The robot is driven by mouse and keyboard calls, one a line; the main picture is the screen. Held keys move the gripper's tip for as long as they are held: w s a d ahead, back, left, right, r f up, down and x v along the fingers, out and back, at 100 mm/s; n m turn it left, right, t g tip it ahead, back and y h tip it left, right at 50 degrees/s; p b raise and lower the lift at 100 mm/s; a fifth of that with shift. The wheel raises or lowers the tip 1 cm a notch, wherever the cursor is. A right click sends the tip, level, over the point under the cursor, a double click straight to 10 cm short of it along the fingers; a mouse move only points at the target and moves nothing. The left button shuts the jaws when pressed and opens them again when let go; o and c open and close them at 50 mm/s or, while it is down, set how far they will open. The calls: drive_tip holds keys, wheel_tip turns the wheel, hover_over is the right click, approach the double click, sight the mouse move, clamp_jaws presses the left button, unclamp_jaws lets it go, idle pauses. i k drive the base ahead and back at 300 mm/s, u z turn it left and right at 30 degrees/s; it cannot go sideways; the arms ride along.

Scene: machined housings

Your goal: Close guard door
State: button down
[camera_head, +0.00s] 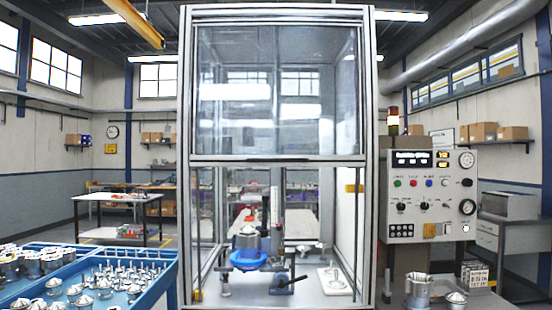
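The guard door (275,92) is a clear framed panel in the upper half of the machine enclosure (187,200). Its bottom rail (278,159) lies level across the middle of the opening. Below the rail the front of the enclosure is open. Inside, a metal housing (249,239) sits on a blue ring-shaped fixture (248,259). My gripper is not in view.
A control panel (430,193) with buttons and gauges stands right of the enclosure. A blue tray (150,278) with several metal parts is at lower left. Metal parts (420,290) stand at lower right. A white-topped table (118,197) is behind at left.

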sight(195, 161)
drive_tip(key=z, duration=0.55)
drive_tip(key=i, duration=0.85)
drive_tip(key=u, duration=0.2)
